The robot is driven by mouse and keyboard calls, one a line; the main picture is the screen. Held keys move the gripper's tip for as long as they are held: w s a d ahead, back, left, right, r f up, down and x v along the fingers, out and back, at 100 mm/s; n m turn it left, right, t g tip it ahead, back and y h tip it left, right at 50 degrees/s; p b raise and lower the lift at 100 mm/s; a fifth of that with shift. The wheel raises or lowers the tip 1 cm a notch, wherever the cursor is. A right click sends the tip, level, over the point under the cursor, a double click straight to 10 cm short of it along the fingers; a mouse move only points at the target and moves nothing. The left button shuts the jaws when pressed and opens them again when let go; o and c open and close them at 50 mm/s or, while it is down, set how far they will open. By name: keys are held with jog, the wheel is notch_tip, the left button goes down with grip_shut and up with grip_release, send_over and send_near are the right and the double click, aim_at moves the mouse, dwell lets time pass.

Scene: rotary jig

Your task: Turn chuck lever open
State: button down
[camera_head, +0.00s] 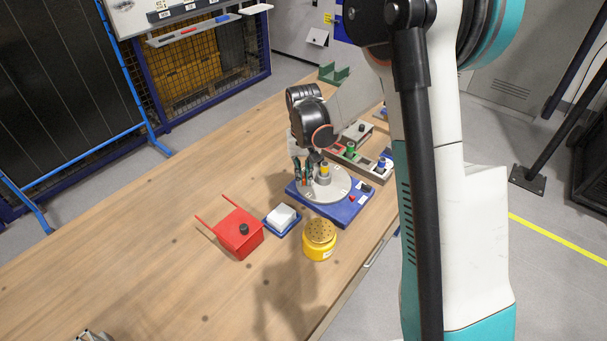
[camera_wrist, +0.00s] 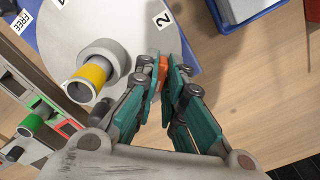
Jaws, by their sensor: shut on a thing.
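The rotary jig has a round pale disc (camera_head: 340,188) on a blue base (camera_head: 333,212). A grey chuck (camera_wrist: 115,57) stands on the disc and holds a yellow cylinder (camera_wrist: 90,74); the cylinder also shows in the head view (camera_head: 324,169). An orange piece (camera_wrist: 164,76), which looks like the chuck lever, shows between my fingertips beside the chuck. My gripper (camera_wrist: 166,68) is shut on it, at the disc's edge. In the head view my gripper (camera_head: 304,172) is at the disc's left side. Most of the lever is hidden by the fingers.
A red bin (camera_head: 238,236), a blue tray with a white block (camera_head: 282,215) and a yellow perforated-top container (camera_head: 319,241) stand in front of the jig. A grey fixture with coloured parts (camera_head: 348,160) stands behind it. The wooden table (camera_head: 130,265) is clear at left.

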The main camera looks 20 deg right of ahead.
aim_at(304, 176)
dwell(0.5)
jog(key=c, duration=1.7)
grip_release()
jog(key=shift+r, duration=0.1)
notch_tip(304, 176, up, 12)
